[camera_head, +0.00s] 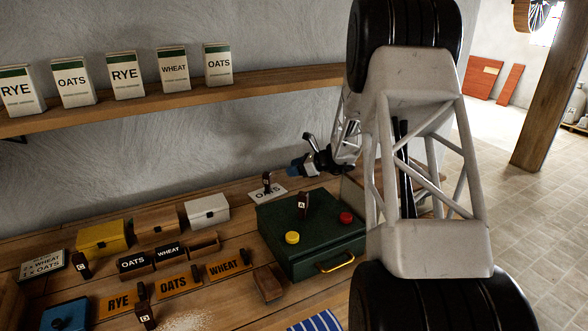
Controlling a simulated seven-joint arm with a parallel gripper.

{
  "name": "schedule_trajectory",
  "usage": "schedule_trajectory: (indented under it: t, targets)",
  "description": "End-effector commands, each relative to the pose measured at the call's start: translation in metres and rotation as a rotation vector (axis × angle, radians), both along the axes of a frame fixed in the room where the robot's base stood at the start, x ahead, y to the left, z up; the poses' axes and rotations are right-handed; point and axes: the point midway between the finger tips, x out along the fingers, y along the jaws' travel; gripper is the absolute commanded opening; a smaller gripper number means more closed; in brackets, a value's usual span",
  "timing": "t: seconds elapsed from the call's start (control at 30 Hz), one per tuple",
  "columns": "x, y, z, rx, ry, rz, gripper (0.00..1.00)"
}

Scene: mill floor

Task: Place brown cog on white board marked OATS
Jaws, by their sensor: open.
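The white board marked OATS (279,194) lies flat on the bench near the wall, left of my gripper. A small dark brown upright piece (267,180) stands on it or just at its back edge; I cannot tell which. Similar brown pieces stand on the green box (303,206), marked A, at the bench's left (82,267) and at its front (146,317). They are too small to tell which is a cog. My gripper (299,154) is open above and right of the white board, with no brown piece visible between its fingers. My arm hides the bench's right part.
A green case (325,258) with yellow and red knobs stands in front of the white board. Yellow (103,243), wooden (156,225) and white (207,212) boxes stand left. Orange RYE, OATS and WHEAT plates (179,284) lie in front. A shelf (200,97) with labelled bags runs above.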

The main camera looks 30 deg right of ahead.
Motion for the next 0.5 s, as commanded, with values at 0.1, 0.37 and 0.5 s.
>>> schedule_trajectory:
  t: [0.1, 0.37, 0.5]
  targets:
    - [0.0, 0.0, 0.0, 0.0, 0.0, 0.0, 0.5]
    - [-0.002, 0.005, 0.004, -0.011, -0.003, 0.012, 0.5]
    - [-0.01, 0.02, 0.015, -0.054, -0.013, 0.054, 0.5]
